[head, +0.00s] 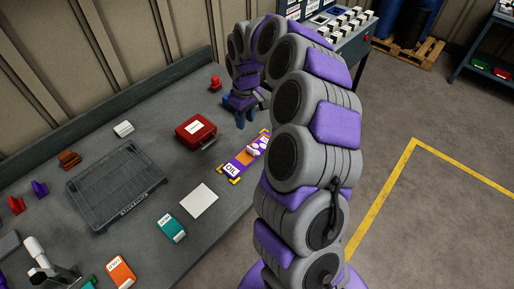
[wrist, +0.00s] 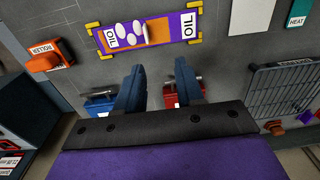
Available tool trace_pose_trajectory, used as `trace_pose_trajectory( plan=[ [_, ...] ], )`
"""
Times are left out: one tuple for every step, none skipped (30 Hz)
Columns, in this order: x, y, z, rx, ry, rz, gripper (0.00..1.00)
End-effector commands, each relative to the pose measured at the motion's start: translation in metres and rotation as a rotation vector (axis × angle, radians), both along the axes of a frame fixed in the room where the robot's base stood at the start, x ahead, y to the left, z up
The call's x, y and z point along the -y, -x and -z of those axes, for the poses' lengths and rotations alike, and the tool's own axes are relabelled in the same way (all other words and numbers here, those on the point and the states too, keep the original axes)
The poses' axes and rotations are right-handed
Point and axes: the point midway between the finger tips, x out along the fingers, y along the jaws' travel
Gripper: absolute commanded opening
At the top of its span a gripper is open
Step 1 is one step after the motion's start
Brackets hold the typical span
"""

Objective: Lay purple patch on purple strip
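The purple strip (head: 236,168) lies flat on the bench, with yellow corner brackets around it. In the wrist view the strip (wrist: 102,40) has a white OIL label at each end and an orange middle area (wrist: 158,32). Several pale ovals (wrist: 125,30) and a slim tan piece (wrist: 145,33) lie on that middle area. I cannot make out a separate purple patch. My gripper (wrist: 160,66) is open with nothing between its blue fingers. In the head view my gripper (head: 236,111) hangs above the bench, just beyond the strip's far end.
A red case (head: 196,130) stands beside the strip. A white sheet (head: 199,201), a teal box (head: 171,229), an orange box (head: 121,272) and a dark rack (head: 80,192) occupy the bench. An orange ROLLER box (wrist: 45,62) shows in the wrist view.

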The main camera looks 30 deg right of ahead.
Motion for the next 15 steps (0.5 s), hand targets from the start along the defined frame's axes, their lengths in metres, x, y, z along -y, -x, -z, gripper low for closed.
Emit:
trace_pose_trajectory(
  plan=[
    [0.01,-0.006,0.008,-0.002,0.007,0.009,0.37],
    [0.015,-0.008,0.011,-0.002,0.011,0.012,0.37],
    [0.021,-0.01,0.015,-0.004,0.018,0.014,0.37],
    [0.024,-0.011,0.017,-0.004,0.021,0.016,0.37],
    [0.026,-0.012,0.018,-0.004,0.023,0.016,0.37],
    [0.028,-0.013,0.021,-0.005,0.025,0.017,0.37],
    [0.029,-0.013,0.023,-0.004,0.026,0.017,0.37],
    [0.029,-0.013,0.026,-0.005,0.026,0.017,0.37],
    [0.03,-0.013,0.031,-0.005,0.026,0.017,0.37],
    [0.03,-0.013,0.035,-0.005,0.027,0.017,0.37],
    [0.029,-0.014,0.04,-0.004,0.027,0.017,0.37],
    [0.029,-0.014,0.048,-0.003,0.026,0.017,0.37],
    [0.029,-0.014,0.055,-0.005,0.025,0.017,0.37],
    [0.029,-0.014,0.061,-0.006,0.025,0.017,0.37],
    [0.029,-0.013,0.069,-0.008,0.025,0.017,0.37]
  ],
)
